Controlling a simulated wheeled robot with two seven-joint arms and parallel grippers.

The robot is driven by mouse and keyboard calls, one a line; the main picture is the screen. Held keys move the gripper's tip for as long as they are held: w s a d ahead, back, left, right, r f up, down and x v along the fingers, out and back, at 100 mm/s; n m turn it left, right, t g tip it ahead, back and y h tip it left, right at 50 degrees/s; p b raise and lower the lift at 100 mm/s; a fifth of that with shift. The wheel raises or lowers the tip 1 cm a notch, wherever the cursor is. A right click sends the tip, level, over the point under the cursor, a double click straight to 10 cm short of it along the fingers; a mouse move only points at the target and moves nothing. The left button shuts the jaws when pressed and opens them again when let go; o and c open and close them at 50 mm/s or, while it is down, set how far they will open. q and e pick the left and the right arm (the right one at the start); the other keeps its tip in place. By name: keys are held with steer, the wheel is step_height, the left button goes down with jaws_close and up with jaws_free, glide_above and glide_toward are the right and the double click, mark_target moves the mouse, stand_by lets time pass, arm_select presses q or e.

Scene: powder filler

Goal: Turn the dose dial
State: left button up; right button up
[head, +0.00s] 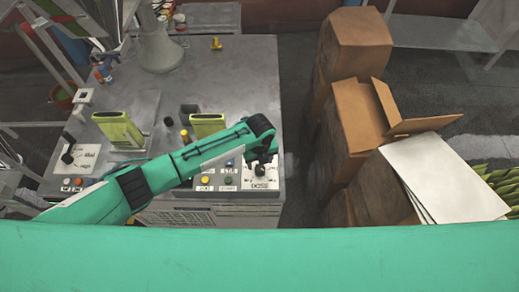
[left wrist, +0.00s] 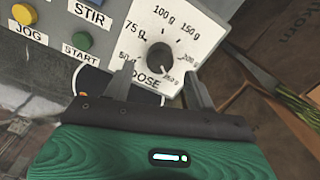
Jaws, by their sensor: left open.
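The dose dial is a black round knob (left wrist: 160,57) on a white plate (left wrist: 181,28) marked DOSE with gram values around it. In the head view the plate (head: 262,182) is at the front right corner of the grey machine top. My left gripper (left wrist: 158,72) is open, its two fingers on either side of the knob's near side. I cannot tell if they touch it. In the head view my left gripper (head: 262,158) is over the plate and hides most of the knob. My right gripper is not in view.
A yellow JOG button (left wrist: 24,14) and a green START button (left wrist: 82,40) are left of the dial. Two green-yellow pouches (head: 119,129) stand in holders farther left. Brown boxes (head: 360,118) and white sheets (head: 442,178) are at the right, beyond a floor gap.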

mark_target(260, 168)
arm_select(q)
step_height(260, 168, up, 9)
steer(key=b, duration=0.1)
stand_by(0.7)
